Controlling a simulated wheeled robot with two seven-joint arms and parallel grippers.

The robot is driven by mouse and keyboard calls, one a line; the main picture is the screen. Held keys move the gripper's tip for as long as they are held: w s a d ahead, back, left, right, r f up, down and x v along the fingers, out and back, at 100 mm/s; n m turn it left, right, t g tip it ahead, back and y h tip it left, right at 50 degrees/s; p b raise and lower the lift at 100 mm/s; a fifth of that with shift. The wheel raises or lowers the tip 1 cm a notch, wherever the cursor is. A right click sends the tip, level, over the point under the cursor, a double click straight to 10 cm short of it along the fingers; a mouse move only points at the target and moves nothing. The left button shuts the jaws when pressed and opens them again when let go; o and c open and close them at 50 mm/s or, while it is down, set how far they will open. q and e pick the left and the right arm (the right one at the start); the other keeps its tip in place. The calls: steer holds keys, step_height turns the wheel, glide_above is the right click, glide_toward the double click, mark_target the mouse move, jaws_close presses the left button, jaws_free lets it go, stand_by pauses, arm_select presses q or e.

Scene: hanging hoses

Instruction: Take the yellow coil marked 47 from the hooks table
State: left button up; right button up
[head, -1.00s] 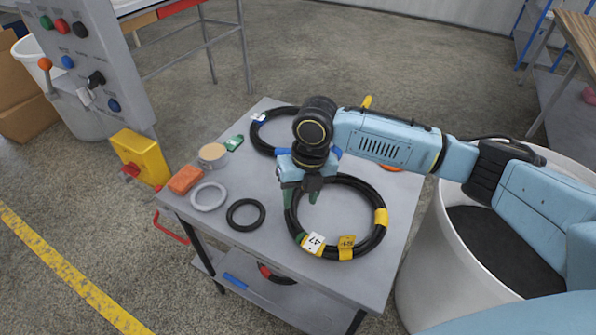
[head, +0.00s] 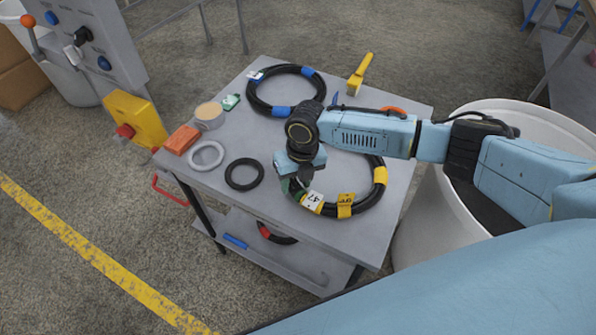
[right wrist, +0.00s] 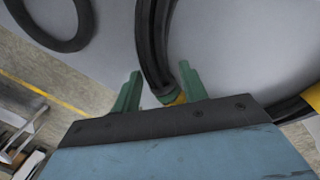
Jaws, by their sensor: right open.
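The black hose coil with yellow bands (head: 380,176) lies on the grey table (head: 226,254), with a white tag reading 47 (head: 313,199) and a yellow tag (head: 345,199) at its near side. My right gripper (head: 294,188) is over the coil's left side and hides part of it in the head view. In the right wrist view, my green fingers (right wrist: 160,90) are open, with the black hose (right wrist: 153,45) passing between them. I cannot tell whether they touch it. My left gripper is not in view.
A second black coil with blue bands (head: 253,99) lies behind. A small black ring (head: 231,176), grey ring (head: 194,160), orange block (head: 181,139), tape roll (head: 209,117) and yellow-handled tool (head: 361,73) share the tabletop. A large white bin (head: 545,122) stands right.

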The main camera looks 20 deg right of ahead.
steer(key=shift+f, duration=0.3)
jaws_close()
steer(key=shift+c, duration=2.1)
jaws_free()
jaws_close()
steer(key=shift+w+r, duration=0.1)
steer(key=shift+r, duration=0.05)
